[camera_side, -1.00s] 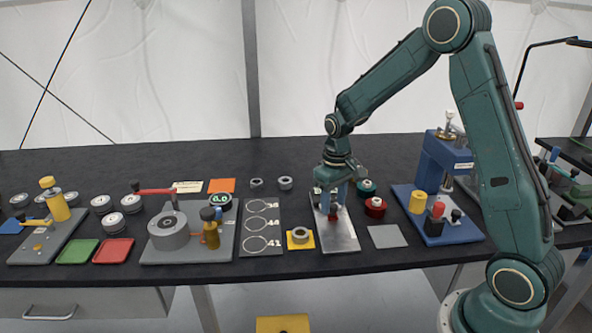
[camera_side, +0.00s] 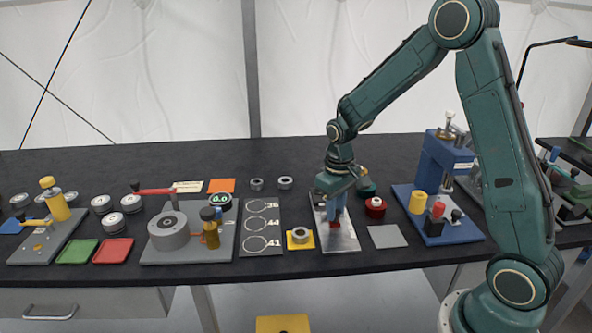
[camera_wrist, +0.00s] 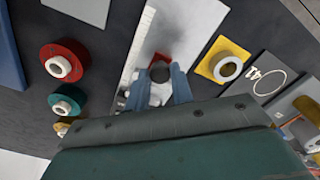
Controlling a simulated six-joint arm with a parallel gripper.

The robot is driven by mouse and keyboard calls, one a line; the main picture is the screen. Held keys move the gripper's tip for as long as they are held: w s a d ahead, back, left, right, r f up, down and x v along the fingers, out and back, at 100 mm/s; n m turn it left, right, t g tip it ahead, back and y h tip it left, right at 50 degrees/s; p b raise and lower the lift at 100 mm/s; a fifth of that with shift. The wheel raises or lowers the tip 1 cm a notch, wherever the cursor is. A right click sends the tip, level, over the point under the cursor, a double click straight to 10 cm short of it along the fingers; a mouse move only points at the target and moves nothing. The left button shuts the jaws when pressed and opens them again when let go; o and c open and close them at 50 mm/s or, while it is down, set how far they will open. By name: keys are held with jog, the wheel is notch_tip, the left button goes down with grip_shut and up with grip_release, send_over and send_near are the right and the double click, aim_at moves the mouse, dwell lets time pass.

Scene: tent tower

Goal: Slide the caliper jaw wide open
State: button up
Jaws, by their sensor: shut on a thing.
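The caliper (camera_side: 345,240) is a pale metal plate with a scale, lying on the black bench in the middle of the side view. It also shows in the wrist view (camera_wrist: 190,22) as a light plate running away from me. A red part (camera_wrist: 163,58) and a dark round knob (camera_wrist: 160,73) stand on it. My gripper (camera_side: 335,220) is over the plate, its blue fingers pointing down. In the wrist view my gripper (camera_wrist: 157,88) is shut on the knob, with a finger on each side. The fingers and wrist hide much of the caliper jaw, so its opening is unclear.
A red spool (camera_side: 375,207) and a teal spool (camera_wrist: 66,103) stand close beside the caliper. A yellow square with a ring (camera_side: 300,237) lies on its other side. A blue press stand (camera_side: 438,165) is farther right. A bare grey square (camera_side: 387,236) lies between.

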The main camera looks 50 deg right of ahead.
jog(key=shift+s+a, duration=1.35)
jog(key=shift+a, duration=0.05)
jog(key=o, duration=0.9)
jog(key=shift+r, duration=0.15)
notch_tip(320, 180, up, 14)
jog(key=shift+f, duration=0.2)
